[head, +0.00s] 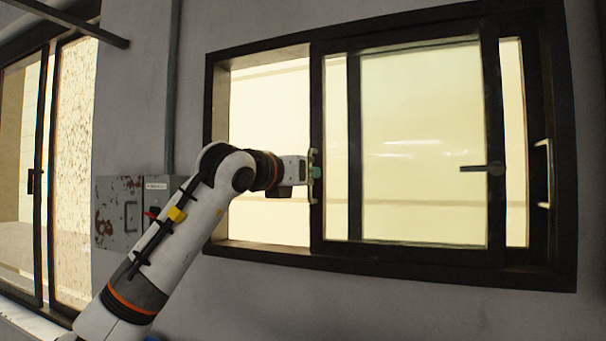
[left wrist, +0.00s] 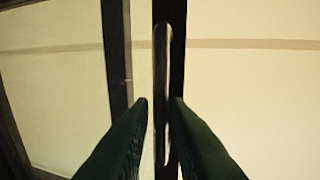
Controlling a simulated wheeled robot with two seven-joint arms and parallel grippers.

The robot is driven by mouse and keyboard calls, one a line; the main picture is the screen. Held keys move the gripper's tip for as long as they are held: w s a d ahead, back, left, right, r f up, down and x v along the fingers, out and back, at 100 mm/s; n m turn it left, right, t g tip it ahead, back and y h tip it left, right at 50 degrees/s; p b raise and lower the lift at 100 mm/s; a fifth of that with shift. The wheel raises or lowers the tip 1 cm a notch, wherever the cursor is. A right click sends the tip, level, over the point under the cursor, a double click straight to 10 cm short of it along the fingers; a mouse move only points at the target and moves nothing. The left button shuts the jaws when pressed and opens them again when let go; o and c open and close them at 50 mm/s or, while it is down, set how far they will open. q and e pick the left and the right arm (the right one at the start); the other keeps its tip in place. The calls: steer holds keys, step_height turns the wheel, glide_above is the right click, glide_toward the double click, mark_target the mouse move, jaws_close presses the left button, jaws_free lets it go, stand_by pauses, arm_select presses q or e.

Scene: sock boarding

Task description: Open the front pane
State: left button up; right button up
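The front pane (head: 424,150) is a dark-framed sliding glass pane in the wall window, covering the middle and right of the opening. Its left stile carries a slim upright pull handle, which shows in the left wrist view (left wrist: 163,65). My left gripper (head: 315,178) is at this stile, about mid-height. In the left wrist view its green fingers (left wrist: 160,100) stand apart on either side of the handle, with a gap visible on the left side. Contact with the handle cannot be made out. My right gripper is in neither view.
The dark window frame (head: 390,262) surrounds the panes. A latch lever (head: 482,168) sits on the pane's right stile, and a light handle (head: 543,175) is farther right. A grey electrical box (head: 118,212) hangs on the wall left of the window. Another window (head: 72,170) is at far left.

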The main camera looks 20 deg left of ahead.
arm_select(q)
steer(key=shift+o, duration=1.2)
steer(key=b+v, duration=0.5)
steer(key=v, duration=0.7)
steer(key=shift+d, duration=0.1)
